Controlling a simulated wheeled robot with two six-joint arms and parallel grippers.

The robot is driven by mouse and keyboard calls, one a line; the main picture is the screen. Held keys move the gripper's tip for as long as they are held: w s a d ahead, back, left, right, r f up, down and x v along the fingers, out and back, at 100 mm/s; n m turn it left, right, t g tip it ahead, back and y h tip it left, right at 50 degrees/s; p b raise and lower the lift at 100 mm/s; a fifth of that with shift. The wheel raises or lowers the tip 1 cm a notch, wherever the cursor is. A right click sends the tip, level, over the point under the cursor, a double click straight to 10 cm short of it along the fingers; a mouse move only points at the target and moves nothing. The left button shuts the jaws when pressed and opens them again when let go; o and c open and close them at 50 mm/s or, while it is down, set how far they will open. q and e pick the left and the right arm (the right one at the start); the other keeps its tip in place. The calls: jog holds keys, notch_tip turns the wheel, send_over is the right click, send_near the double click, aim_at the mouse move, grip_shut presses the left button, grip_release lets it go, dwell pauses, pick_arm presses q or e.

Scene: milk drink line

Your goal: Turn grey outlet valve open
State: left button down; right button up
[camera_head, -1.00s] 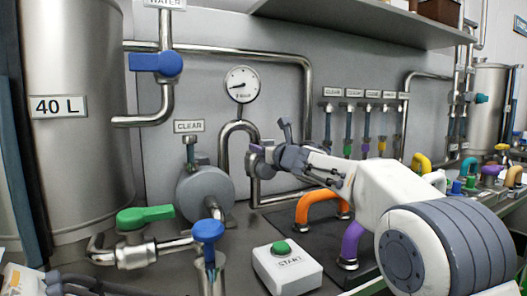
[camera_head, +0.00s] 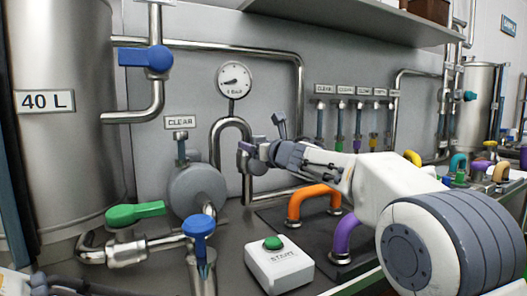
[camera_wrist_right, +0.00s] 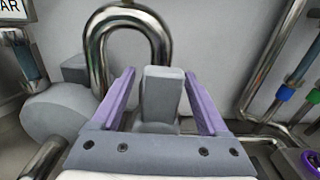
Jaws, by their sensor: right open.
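The grey outlet valve shows as a grey upright handle (camera_wrist_right: 163,92) in the right wrist view, in front of a bent steel pipe. My right gripper (camera_wrist_right: 160,78) is open, with one purple-lined finger on each side of the handle. Gaps show on both sides, so I see no grip on it. In the head view the right gripper (camera_head: 262,150) is at the valve beside the bent pipe, and a grey lever (camera_head: 279,121) sticks up there. The fingers partly hide the valve body. Part of my left arm shows at the bottom left; its gripper (camera_head: 62,286) is cut off and unclear.
A green-handled valve (camera_head: 135,213) and a blue-handled valve (camera_head: 198,226) stand at the front left. A white START box (camera_head: 279,267) sits below my right arm. Orange (camera_head: 296,207) and purple (camera_head: 343,236) curved pipes stand close under the arm. A pressure gauge (camera_head: 234,80) is above.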

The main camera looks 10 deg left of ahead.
jog(key=b+v, duration=0.2)
jog(key=v, duration=0.7)
